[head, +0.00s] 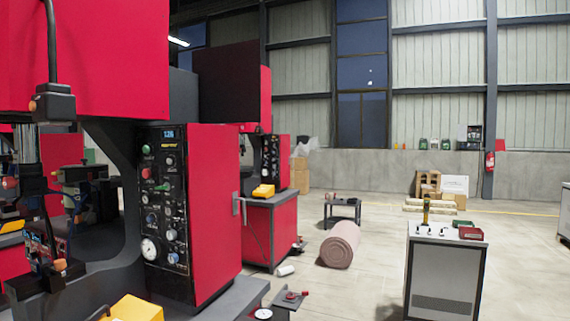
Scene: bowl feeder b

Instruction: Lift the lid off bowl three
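I see no bowl that I can make out as bowl three, and no lid on one. Neither my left gripper nor my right gripper shows in the head view.
Large red press machines fill the left, with a black control panel (166,205) on the nearest. A low dark table (342,204) and a rolled brown mat (340,245) stand mid-floor. A white-topped cabinet (444,271) stands right. Open floor (380,245) lies between mat and cabinet.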

